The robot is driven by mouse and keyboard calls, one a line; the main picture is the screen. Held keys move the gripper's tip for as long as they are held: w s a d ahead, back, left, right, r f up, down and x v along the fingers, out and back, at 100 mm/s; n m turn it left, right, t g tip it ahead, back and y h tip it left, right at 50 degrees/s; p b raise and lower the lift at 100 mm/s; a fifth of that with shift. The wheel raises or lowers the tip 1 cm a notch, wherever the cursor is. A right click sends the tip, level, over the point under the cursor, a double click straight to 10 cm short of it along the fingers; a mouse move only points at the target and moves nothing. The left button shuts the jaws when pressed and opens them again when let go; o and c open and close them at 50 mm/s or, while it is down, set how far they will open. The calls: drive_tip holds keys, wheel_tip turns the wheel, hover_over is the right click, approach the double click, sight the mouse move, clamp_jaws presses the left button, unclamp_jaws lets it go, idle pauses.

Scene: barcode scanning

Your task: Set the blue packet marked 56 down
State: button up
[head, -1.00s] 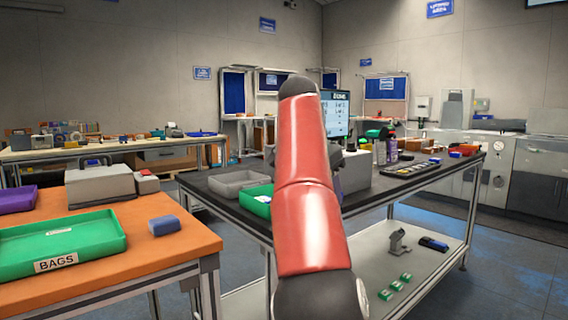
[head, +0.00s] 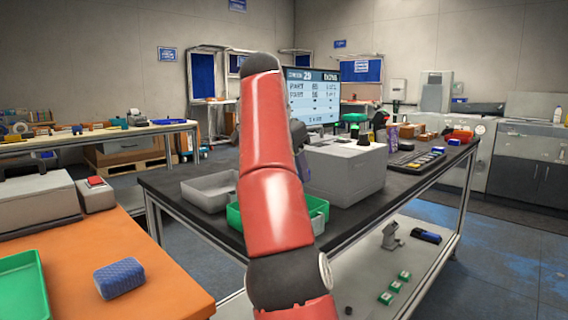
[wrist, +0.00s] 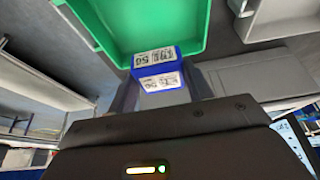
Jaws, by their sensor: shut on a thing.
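In the wrist view, my gripper (wrist: 162,88) is shut on a small blue packet (wrist: 159,69). White printed labels show on two of its faces; the number is small and hard to read, but looks like 56. The packet overlaps the near edge of a green tray (wrist: 140,22) in that view; I cannot tell its height above it. In the head view the green tray (head: 317,207) stands on the dark bench, partly behind my red arm.
A grey tray (head: 198,193) stands left of the green one, and a grey box-shaped machine (head: 345,172) right of it, below a monitor (head: 314,97).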

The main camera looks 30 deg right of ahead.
drive_tip(key=shift+s+a+f, duration=0.15)
drive_tip(key=shift+f, duration=0.3)
wheel_tip(320, 180, down, 4)
drive_tip(key=shift+r, duration=0.1)
drive_tip(key=shift+f, duration=0.95)
drive_tip(key=shift+f+b, duration=0.45)
drive_tip(key=shift+f, duration=0.1)
drive_tip(key=o, duration=1.2)
drive_tip(key=shift+o, duration=0.2)
